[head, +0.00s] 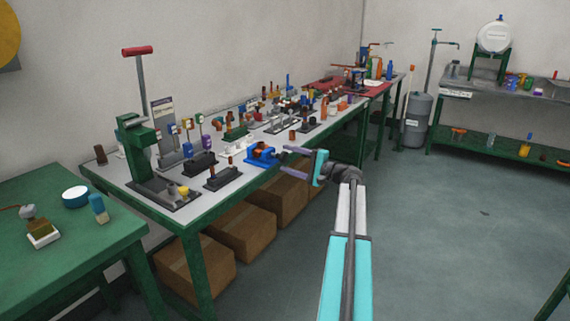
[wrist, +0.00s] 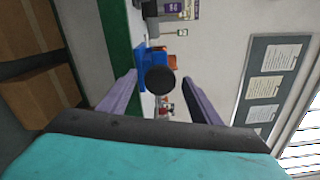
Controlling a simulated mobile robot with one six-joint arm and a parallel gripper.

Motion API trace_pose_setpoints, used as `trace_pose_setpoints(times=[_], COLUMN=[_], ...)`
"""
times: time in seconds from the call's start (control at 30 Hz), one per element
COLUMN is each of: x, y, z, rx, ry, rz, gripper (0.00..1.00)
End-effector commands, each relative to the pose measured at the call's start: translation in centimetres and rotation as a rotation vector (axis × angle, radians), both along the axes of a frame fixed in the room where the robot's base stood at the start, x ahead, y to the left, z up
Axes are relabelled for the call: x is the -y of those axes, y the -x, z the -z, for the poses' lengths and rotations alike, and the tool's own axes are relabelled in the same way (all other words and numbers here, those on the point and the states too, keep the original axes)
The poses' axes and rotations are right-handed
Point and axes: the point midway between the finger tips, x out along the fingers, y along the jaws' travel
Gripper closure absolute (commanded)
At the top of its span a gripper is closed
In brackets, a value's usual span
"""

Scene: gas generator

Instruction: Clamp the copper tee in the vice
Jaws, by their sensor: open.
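The blue vice (head: 262,156) stands at the front edge of the long grey-topped bench. A copper-coloured piece (head: 262,146), which looks like the tee, sits at the top of the vice; I cannot tell whether the jaws grip it. In the wrist view the blue vice (wrist: 146,58) lies ahead, with the copper piece (wrist: 173,58) beside it. A dark round knob (wrist: 160,80), apparently the vice's screw end, shows between my fingers and hides part of the vice. My gripper (head: 283,161) is open and empty, just right of the vice; its open fingers also show in the wrist view (wrist: 160,76).
A green press (head: 137,135) with a red handle stands at the bench's near end. Dark blocks (head: 222,177) and many small fittings crowd the bench top. Cardboard boxes (head: 247,228) sit below. The floor (head: 450,230) to the right is clear.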

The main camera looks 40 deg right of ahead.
Motion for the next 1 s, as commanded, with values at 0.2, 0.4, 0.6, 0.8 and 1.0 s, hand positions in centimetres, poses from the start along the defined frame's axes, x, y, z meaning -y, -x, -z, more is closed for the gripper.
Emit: trace_pose_setpoints(times=[0.2,0.4,0.6,0.8,1.0], x=[0.01,0.01,0.02,0.02,0.03], y=[0.00,0.01,0.00,0.02,0.02], z=[0.22,0.23,0.23,0.06,-0.04], rx=[0.016,0.031,0.043,0.053,0.054], ry=[0.062,0.119,0.175,0.214,0.216], rz=[0.000,0.000,0.000,0.000,0.000], gripper=[0.42,0.42,0.42,0.42,0.42])
